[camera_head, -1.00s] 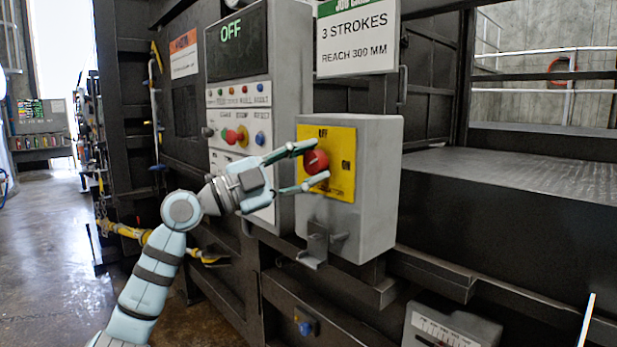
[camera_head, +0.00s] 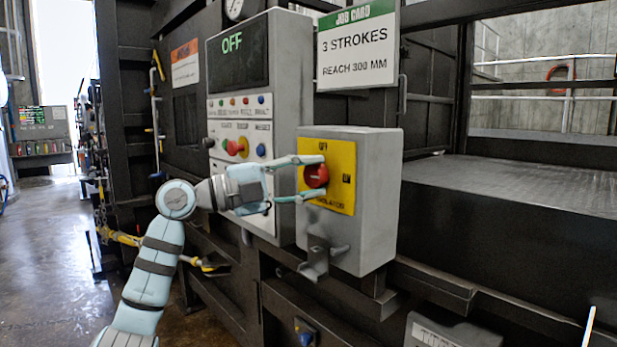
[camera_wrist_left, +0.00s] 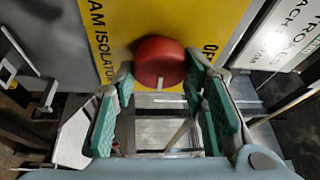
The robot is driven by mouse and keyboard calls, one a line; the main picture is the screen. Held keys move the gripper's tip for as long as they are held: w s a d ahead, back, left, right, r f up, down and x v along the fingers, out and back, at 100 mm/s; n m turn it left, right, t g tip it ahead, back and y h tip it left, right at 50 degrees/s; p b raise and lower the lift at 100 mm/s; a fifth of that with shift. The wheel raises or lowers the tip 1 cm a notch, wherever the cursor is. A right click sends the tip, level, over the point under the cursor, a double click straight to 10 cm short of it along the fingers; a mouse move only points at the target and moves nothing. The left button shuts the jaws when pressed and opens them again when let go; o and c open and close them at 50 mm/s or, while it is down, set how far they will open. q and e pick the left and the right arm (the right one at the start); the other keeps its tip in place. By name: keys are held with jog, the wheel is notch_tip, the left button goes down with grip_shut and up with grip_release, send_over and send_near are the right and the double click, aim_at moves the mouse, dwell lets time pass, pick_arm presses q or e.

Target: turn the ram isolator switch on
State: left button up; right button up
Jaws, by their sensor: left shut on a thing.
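The ram isolator switch is a round red knob (camera_head: 316,176) on a yellow plate (camera_head: 341,193), on the front of a grey box (camera_head: 377,200). The plate reads OFF above the knob and ON to its right. My left gripper (camera_head: 318,177) is shut on the knob, one finger above it and one below. In the left wrist view the knob (camera_wrist_left: 160,63) sits between the two green-padded fingers (camera_wrist_left: 163,85), with a small white mark on its edge. I cannot tell which label the knob points to. My right gripper is not in view.
A taller grey control panel (camera_head: 285,85) with an OFF display and several coloured buttons stands left of the box. A job card sign (camera_head: 357,50) hangs above. Open floor (camera_head: 45,240) lies at the left.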

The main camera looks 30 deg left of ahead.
pick_arm(q)
jog(key=shift+a+r, duration=0.1)
jog(key=shift+r, duration=0.05)
jog(key=o, duration=0.9)
jog(key=shift+o, duration=1.2)
jog(key=shift+w+a, duration=0.1)
jog(key=shift+a, duration=0.05)
jog(key=v, duration=0.7)
jog(key=shift+s+a, duration=0.15)
jog(key=shift+s, duration=0.15)
jog(key=shift+w, duration=0.15)
